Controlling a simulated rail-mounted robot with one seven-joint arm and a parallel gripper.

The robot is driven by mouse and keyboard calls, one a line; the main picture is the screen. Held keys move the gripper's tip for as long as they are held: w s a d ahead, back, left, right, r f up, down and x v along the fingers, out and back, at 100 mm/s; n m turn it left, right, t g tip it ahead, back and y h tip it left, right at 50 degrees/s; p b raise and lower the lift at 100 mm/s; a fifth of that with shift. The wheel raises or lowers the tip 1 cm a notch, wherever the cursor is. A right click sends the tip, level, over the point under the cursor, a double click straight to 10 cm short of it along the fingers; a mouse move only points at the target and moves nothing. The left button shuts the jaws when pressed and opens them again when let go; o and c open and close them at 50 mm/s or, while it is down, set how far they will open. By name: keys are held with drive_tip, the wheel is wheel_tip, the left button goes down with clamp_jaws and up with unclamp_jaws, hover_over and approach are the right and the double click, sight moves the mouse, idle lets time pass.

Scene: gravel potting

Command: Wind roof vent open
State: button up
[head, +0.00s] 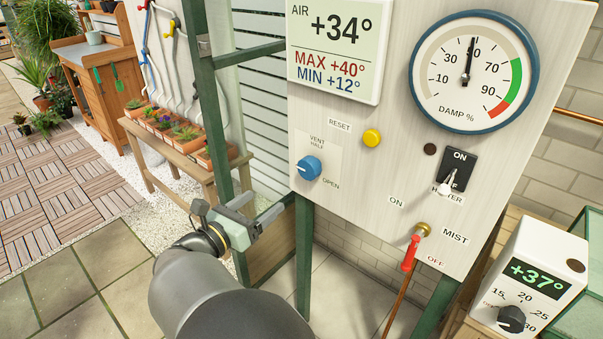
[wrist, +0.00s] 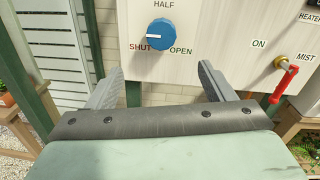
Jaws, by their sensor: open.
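The blue vent knob (head: 309,168) is on the pale control panel (head: 350,210), with HALF above it and OPEN at its lower right. It also shows in the wrist view (wrist: 160,33), where SHUT is at its lower left. Its white mark appears to point left, toward SHUT. My gripper (head: 262,205) is open and empty, left of and below the knob in the head view. In the wrist view the two fingers (wrist: 160,75) are spread wide, with the knob above and between their tips. They are apart from it.
The panel also bears a yellow reset button (head: 372,138), a black heater switch (head: 455,171), a red mist lever (head: 410,252) and a damp dial (head: 468,72). A green post (head: 304,255) stands below the panel. A thermostat box (head: 530,280) is at the right.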

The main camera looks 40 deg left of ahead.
sight(306, 171)
drive_tip(key=w+p, duration=0.2)
drive_tip(key=w, duration=1.5)
drive_tip(key=shift+d, duration=0.2)
drive_tip(key=c, duration=1)
drive_tip(key=shift+b, duration=0.35)
